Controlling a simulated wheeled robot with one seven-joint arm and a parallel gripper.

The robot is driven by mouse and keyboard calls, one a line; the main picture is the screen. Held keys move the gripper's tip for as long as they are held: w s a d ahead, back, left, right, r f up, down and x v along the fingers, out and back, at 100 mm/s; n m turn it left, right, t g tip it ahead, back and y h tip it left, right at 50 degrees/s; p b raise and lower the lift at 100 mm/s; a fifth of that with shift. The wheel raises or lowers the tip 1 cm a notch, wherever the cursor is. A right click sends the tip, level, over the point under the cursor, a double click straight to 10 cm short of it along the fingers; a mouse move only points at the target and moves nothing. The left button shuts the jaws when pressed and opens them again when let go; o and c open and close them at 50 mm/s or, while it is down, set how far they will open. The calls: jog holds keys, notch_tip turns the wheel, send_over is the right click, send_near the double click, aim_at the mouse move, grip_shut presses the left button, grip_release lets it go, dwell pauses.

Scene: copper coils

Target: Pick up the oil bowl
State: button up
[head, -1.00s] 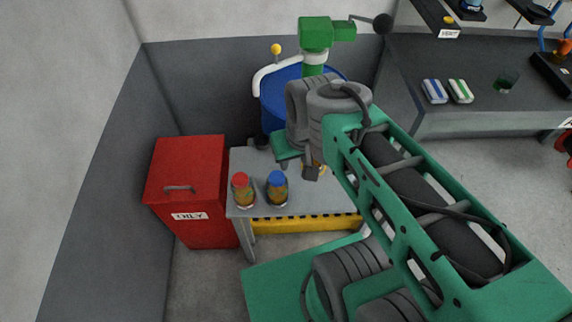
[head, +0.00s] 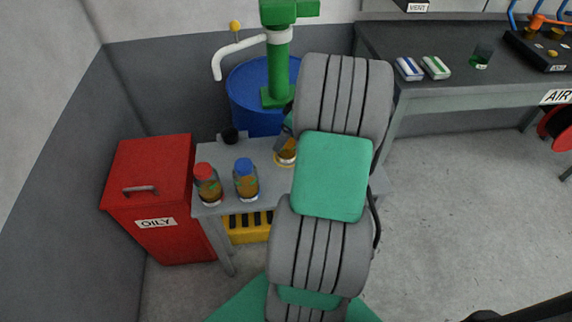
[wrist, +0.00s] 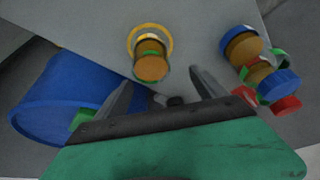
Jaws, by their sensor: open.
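The oil bowl (head: 286,157), a small round vessel with amber content, stands on the grey table (head: 262,188), partly hidden by my arm in the head view. In the wrist view the bowl (wrist: 152,66) sits at a yellow ring, just beyond my fingertips. My gripper (wrist: 160,88) is open and empty, its two grey fingers spread apart on the near side of the bowl. The bowl is not between the fingers. In the head view my gripper is mostly hidden behind my arm.
A red-lidded jar (head: 207,185) and a blue-lidded jar (head: 246,181) stand left of the bowl. A small black object (head: 231,135) is at the table's back edge. A blue drum (head: 252,97) with a green pump stands behind, a red OILY bin (head: 150,190) at left.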

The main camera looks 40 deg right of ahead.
jog(key=x, duration=0.2)
jog(key=d+x, duration=0.1)
jog(key=x, duration=0.5)
jog(key=shift+s+d+f+b, duration=0.25)
jog(key=shift+s+d+b, duration=0.05)
jog(key=shift+d+b, duration=0.05)
jog(key=shift+c, duration=0.4)
jog(key=c, duration=1.5)
grip_shut()
jog(key=shift+r, duration=0.2)
